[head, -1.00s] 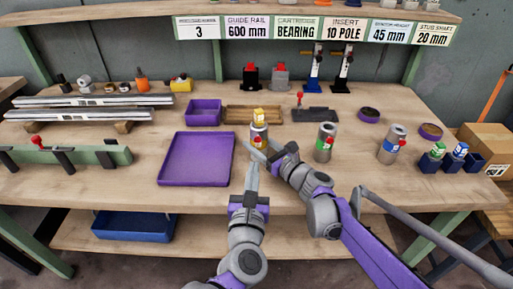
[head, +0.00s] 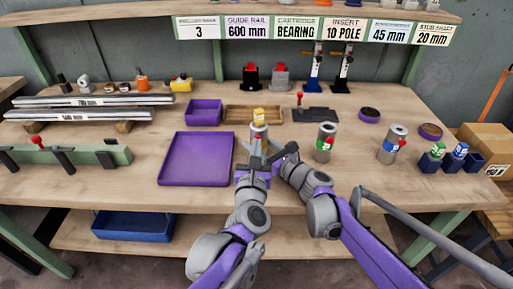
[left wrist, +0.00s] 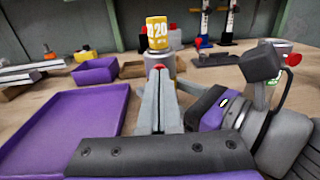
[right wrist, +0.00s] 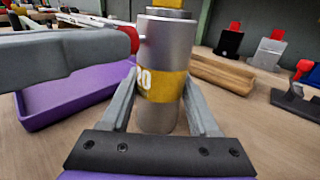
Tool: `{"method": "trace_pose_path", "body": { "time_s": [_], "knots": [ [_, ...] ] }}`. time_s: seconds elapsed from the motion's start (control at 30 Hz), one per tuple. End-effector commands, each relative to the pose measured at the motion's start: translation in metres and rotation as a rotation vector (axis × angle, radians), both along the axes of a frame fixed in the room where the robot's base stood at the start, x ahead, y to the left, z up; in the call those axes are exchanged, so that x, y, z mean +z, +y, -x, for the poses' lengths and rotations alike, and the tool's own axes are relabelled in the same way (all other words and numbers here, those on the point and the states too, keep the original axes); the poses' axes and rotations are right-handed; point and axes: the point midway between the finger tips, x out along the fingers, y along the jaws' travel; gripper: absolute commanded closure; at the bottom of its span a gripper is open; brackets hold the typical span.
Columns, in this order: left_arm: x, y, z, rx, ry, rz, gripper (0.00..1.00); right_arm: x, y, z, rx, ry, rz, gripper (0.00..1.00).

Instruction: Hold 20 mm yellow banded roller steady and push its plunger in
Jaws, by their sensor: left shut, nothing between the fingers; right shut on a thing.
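The yellow banded roller (head: 259,130) is a silver cylinder standing upright on the bench, with a yellow block (left wrist: 157,33) marked 20 on top. My right gripper (right wrist: 160,85) is shut on the roller around its yellow band (right wrist: 163,88). The red plunger (right wrist: 130,38) sticks out of the roller's side above the band. My left gripper (left wrist: 160,75) is shut and empty, in front of the roller. In the right wrist view its finger reaches in from the left, its tip at the plunger; I cannot tell whether they touch.
A purple tray (head: 163,183) lies left of the roller, and a wooden tray (head: 235,114) is behind. A green-banded roller (head: 326,140) and a blue-banded roller (head: 391,150) stand to the right. Bare bench lies between them.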

Motion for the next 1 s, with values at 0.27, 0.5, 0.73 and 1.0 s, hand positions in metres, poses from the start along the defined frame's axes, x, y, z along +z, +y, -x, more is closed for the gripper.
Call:
{"method": "trace_pose_path", "body": {
  "time_s": [0.27,0.5,0.73,1.0],
  "knots": [
    [0.000,-0.001,-0.016,0.001,0.001,0.000,1.00,0.000,0.001,0.002,0.006,-0.003,0.000,1.00],
    [-0.001,-0.001,-0.013,-0.001,0.002,0.001,1.00,0.000,0.003,0.003,0.010,-0.003,0.000,1.00],
    [0.001,0.002,0.024,-0.002,-0.002,0.002,1.00,0.000,0.003,0.003,0.008,-0.002,0.001,1.00],
    [0.002,0.006,0.088,-0.002,-0.004,0.000,1.00,0.000,0.001,0.001,0.004,-0.001,0.001,1.00]
  ]
}}
